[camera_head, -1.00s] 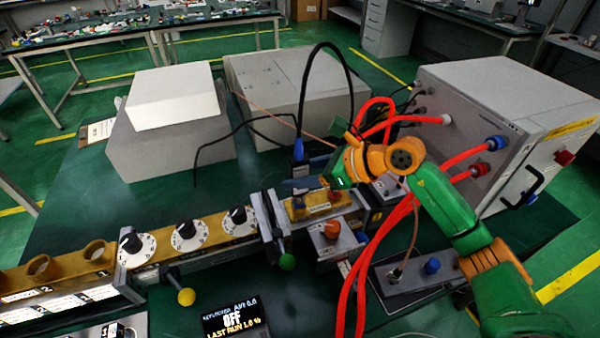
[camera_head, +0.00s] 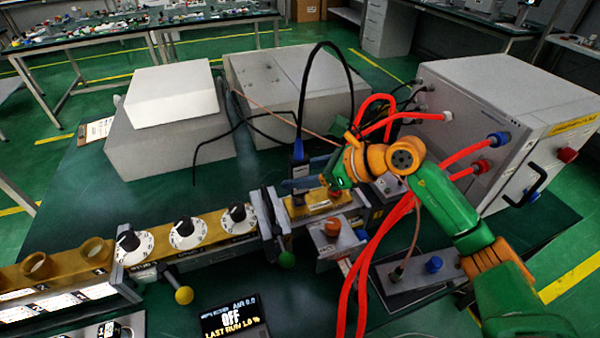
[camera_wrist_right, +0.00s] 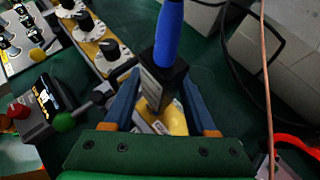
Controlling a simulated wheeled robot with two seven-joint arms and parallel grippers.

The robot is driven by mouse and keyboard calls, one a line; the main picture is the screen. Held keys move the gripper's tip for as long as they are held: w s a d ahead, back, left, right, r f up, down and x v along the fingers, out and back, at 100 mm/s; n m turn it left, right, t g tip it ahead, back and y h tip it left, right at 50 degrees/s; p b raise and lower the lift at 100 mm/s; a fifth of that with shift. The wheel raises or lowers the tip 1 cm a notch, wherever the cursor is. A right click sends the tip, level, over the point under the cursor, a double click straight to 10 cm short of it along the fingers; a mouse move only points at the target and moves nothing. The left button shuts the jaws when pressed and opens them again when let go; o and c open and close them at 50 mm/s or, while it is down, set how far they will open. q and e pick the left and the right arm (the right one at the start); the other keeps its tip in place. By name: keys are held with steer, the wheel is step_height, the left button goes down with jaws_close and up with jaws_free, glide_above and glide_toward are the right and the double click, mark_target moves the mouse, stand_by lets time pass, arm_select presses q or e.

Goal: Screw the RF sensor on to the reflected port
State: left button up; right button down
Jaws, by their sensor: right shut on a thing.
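The RF sensor is a dark block with a blue cable boot (camera_head: 298,150). In the right wrist view its dark body (camera_wrist_right: 160,80) stands between two blue fingers. My right gripper (camera_head: 302,183) is shut on it, and the sensor is held roughly upright. Below it is the brass block (camera_head: 318,208) with the ports, fixed along the waveguide line. The sensor's lower end is over this block, which also shows as yellow in the wrist view (camera_wrist_right: 170,120). The fingers partly hide the ports, and I cannot tell whether the sensor touches one. My left gripper is not in view.
A black cable (camera_head: 352,90) loops up from the sensor. Red hoses (camera_head: 355,275) run beside my right arm to the grey generator (camera_head: 500,110). Tuner knobs (camera_head: 184,230) stand to the left. A display (camera_head: 234,318) reads OFF. Grey boxes (camera_head: 290,90) stand behind.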

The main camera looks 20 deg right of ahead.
steer(key=shift+c, duration=0.6)
jaws_free()
steer(key=shift+f, duration=0.1)
steer(key=shift+d, duration=0.1)
steer(key=shift+s+d+b, duration=0.3)
steer(key=b+v, duration=0.2)
steer(key=v, duration=0.3)
steer(key=shift+s+d+r, duration=0.1)
steer(key=shift+d+r, duration=0.05)
steer(key=shift+r, duration=0.15)
steer(key=shift+s+d+r, duration=0.1)
steer(key=shift+s+r, duration=0.1)
steer(key=shift+r, duration=0.1)
